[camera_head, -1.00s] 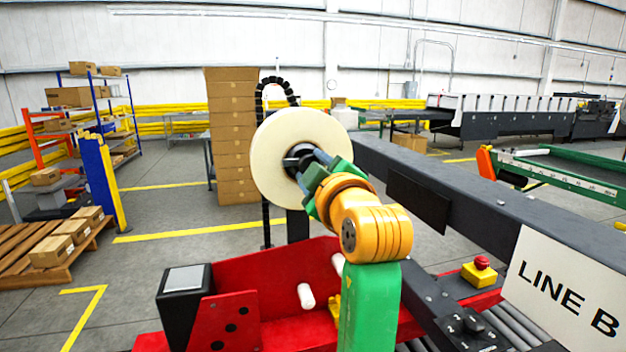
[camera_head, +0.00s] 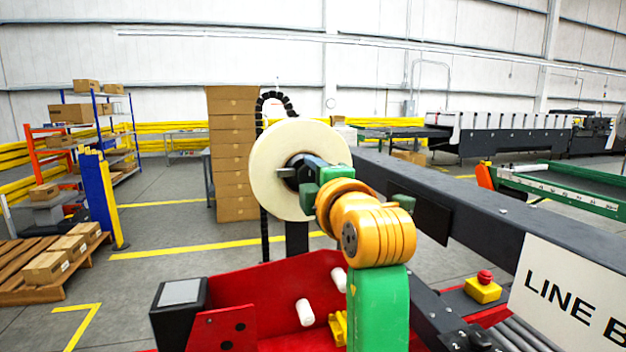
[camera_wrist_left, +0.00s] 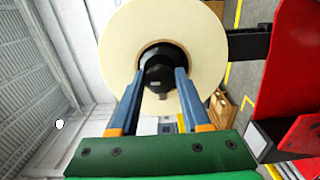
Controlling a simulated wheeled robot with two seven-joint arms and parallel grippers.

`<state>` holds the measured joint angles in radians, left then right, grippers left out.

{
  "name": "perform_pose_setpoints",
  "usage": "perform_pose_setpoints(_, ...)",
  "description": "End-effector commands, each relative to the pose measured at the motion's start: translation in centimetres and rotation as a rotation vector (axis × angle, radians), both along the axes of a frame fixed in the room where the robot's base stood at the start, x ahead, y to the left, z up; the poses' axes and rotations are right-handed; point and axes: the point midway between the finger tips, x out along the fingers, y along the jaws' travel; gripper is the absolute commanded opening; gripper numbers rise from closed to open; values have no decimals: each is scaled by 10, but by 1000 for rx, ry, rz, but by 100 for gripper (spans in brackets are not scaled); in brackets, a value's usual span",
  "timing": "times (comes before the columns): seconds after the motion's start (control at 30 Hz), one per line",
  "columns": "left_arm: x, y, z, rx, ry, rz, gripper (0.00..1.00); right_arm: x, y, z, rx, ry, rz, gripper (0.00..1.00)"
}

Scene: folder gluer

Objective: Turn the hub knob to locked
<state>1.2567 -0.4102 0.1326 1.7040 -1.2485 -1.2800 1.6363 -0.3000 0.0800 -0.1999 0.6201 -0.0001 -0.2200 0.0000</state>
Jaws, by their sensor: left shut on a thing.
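The hub knob (camera_wrist_left: 160,72) is black and sits at the centre of a cream tape roll (camera_head: 268,172). In the left wrist view the roll (camera_wrist_left: 205,30) fills the upper middle, with the knob between my two blue fingers. My left gripper (camera_wrist_left: 157,80) is shut on the knob, one finger on each side. In the head view my left gripper (camera_head: 297,172) reaches the roll's centre from the right and hides most of the knob. A dark bar of the knob shows left of the fingers. My right gripper is not in view.
A red machine tray (camera_head: 262,290) with white rollers (camera_head: 305,312) lies below the roll. A dark beam (camera_head: 460,205) runs along the right, with a LINE B sign (camera_head: 570,300) and a red stop button (camera_head: 485,277). Stacked cartons (camera_head: 232,150) stand behind.

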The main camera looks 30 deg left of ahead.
Motion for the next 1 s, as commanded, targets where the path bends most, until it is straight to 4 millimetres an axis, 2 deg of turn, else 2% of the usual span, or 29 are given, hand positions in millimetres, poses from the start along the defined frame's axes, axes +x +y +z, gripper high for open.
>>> perform_pose_setpoints(0.53, 0, 0, -1, -17, -15, 1, 0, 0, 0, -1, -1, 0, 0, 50)
perform_pose_setpoints(0.57, 0, 0, -1, -17, -15, 0, 52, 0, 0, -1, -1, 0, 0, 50)
perform_pose_setpoints(0.63, 0, 0, -1, -16, -14, 0, 71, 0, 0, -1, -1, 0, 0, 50)
perform_pose_setpoints(0.67, 0, 0, -1, -16, -14, 0, 76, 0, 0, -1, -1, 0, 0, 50)
perform_pose_setpoints(0.9, 0, 0, 0, -15, -15, 0, 76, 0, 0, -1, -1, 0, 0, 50)
perform_pose_setpoints(1.0, -4, -5, -3, -14, -17, 0, 76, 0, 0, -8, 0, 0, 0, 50)
